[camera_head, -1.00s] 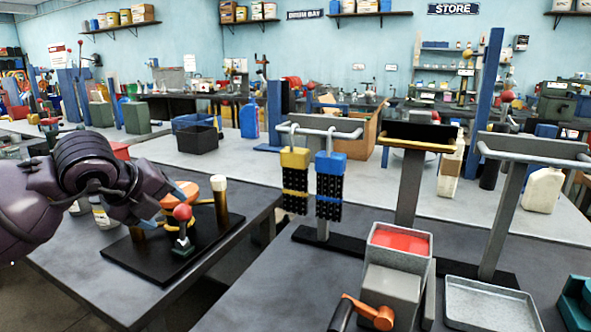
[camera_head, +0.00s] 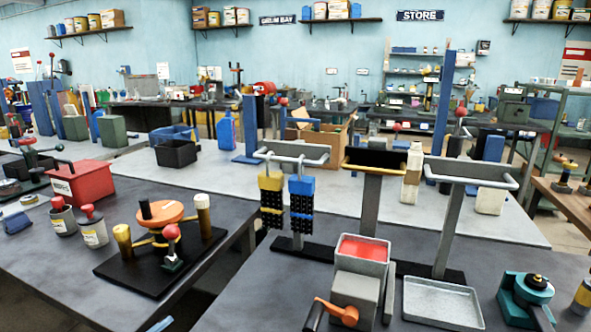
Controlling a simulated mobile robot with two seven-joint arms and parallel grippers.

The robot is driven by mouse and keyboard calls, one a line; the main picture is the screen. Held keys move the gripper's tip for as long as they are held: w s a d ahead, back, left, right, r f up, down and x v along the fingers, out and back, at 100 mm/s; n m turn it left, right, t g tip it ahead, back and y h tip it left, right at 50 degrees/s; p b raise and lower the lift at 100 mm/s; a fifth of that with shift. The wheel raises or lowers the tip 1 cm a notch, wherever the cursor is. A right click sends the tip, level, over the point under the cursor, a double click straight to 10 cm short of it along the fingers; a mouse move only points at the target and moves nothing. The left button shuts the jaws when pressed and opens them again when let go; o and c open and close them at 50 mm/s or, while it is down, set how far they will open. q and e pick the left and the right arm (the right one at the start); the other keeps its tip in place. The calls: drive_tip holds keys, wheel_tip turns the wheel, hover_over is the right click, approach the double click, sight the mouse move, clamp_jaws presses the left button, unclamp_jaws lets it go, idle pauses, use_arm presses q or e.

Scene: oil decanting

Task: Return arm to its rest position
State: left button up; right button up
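Of my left gripper, only a pale blue-grey fingertip (camera_head: 160,324) shows at the bottom edge. The rest of it is out of frame, so its opening cannot be seen. The tip is in front of and apart from the black-based stand (camera_head: 115,270), which carries an orange disc (camera_head: 160,213), upright posts and a red-ball lever (camera_head: 171,231). My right gripper is not in view.
A red box (camera_head: 85,183) and two small cans with red tops stand on the left table. On the front bench are a grey box with a red inside (camera_head: 363,248) and orange crank, a shallow tray (camera_head: 443,302), tall stands and a teal device (camera_head: 528,296).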

use_arm(q)
drive_tip(key=s+a+f+n+g+y+p, duration=0.1)
drive_tip(key=s+a+f+n+g+y, duration=0.1)
drive_tip(key=s+f+n+y, duration=0.5)
drive_tip(key=s+a+f+n+g+y+p, duration=0.2)
drive_tip(key=s+a+f+n+y, duration=0.3)
drive_tip(key=s+f, duration=0.8)
drive_tip(key=n+y, duration=0.2)
drive_tip(key=n, duration=0.2)
drive_tip(key=shift+s, duration=0.25)
